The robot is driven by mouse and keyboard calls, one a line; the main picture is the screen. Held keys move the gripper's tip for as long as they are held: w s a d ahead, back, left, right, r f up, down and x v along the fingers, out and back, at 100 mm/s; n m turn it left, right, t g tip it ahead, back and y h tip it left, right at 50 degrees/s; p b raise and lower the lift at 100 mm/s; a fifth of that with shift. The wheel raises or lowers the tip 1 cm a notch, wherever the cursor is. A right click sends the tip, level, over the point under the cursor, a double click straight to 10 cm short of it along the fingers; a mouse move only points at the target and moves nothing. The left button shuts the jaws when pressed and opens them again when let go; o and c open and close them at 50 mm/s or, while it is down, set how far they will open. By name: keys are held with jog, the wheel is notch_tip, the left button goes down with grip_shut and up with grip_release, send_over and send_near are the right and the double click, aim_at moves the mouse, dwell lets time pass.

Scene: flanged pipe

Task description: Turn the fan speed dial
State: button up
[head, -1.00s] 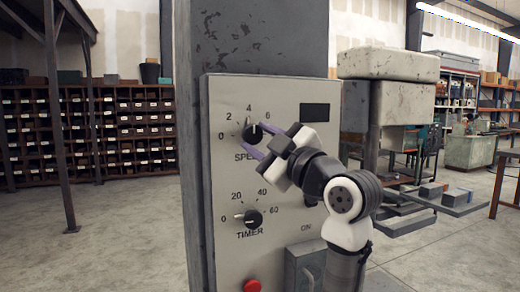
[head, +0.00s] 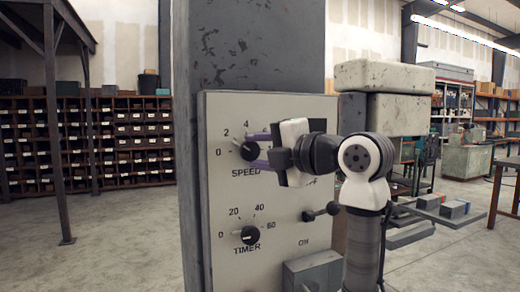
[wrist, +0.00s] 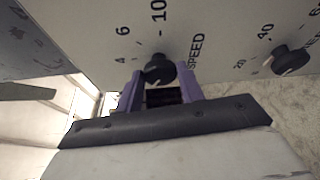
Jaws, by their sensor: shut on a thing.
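The speed dial (head: 247,151) is a round black knob on the grey control panel (head: 285,260), above the word SPEED. Its white pointer aims up and left, near the 2 on the scale. My gripper (head: 254,151) reaches in from the right, its purple fingers above and below the dial. In the wrist view the dial (wrist: 159,68) sits between the ends of the two purple fingers (wrist: 160,80), and the jaws are shut on it. The gripper body hides part of the panel's dark display and the right side of the speed scale.
A black timer dial (head: 247,235) is below, and shows in the wrist view (wrist: 289,61). An ON/OFF lever (head: 320,212) juts out under my wrist. A grey box (head: 312,270) projects at the panel's bottom. Shelving (head: 90,145) stands far behind on the left.

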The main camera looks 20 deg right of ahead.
jog(key=n, duration=0.1)
jog(key=n+g+h+p, duration=0.1)
jog(key=n, duration=0.1)
jog(key=shift+a+r+n, duration=0.1)
jog(key=shift+r+n, duration=0.2)
jog(key=shift+a+n+g+h+p, duration=0.1)
jog(key=shift+n+g+h+p, duration=0.35)
jog(key=shift+n+h, duration=0.4)
jog(key=shift+n, duration=0.25)
jog(key=o, duration=1)
jog(key=shift+s, duration=0.1)
jog(key=b+v, duration=0.2)
jog(key=v, duration=1.1)
jog(key=shift+s+d+b, duration=0.2)
jog(key=shift+s+b, duration=0.1)
jog(key=shift+b, duration=0.1)
jog(key=shift+f, duration=0.1)
